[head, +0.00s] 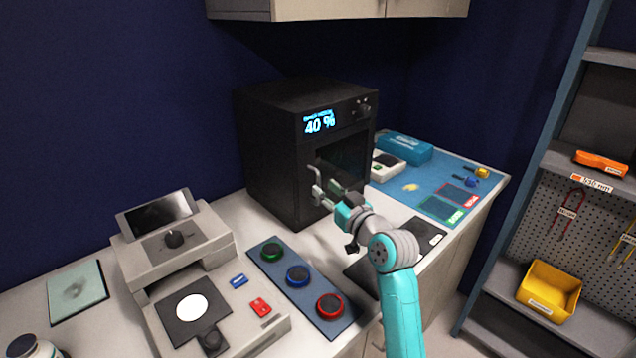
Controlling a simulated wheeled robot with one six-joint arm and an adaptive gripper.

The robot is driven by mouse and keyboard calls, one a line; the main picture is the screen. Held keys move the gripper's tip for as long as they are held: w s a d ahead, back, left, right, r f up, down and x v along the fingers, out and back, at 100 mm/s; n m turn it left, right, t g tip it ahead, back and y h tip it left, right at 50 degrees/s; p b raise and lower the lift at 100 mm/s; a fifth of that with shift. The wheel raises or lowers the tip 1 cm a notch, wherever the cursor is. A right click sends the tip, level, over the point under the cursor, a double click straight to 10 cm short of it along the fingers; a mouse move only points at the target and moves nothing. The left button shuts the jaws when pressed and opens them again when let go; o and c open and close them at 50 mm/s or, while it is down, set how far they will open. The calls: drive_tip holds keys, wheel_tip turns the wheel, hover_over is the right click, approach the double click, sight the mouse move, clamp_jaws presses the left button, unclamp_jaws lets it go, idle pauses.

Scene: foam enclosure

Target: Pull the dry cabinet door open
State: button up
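The dry cabinet (274,155) is a black box on the counter with a lit "40 %" display. Its door (350,153) has a dark window and looks shut. A grey upright handle (314,173) stands out at the door's left side. My gripper (326,192) is in front of the door at the handle's lower end. Its fingertips look apart, with a gap between them. The left finger overlaps the lower handle in the picture, so I cannot tell whether they touch. The gripper and wrist hide the lower part of the door.
A blue mat (425,190) with small items lies right of the cabinet. A panel with green, blue and red knobs (298,276) and a grey instrument (185,245) stand in front and left. An overhead cupboard (330,10) hangs above. Shelves with a yellow bin (548,290) are at right.

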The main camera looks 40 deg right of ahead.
sight(318, 182)
drive_tip(key=shift+w+d, duration=0.2)
drive_tip(key=shift+w, duration=0.95)
drive_tip(key=shift+w+d, duration=0.2)
drive_tip(key=shift+w, duration=0.95)
clamp_jaws()
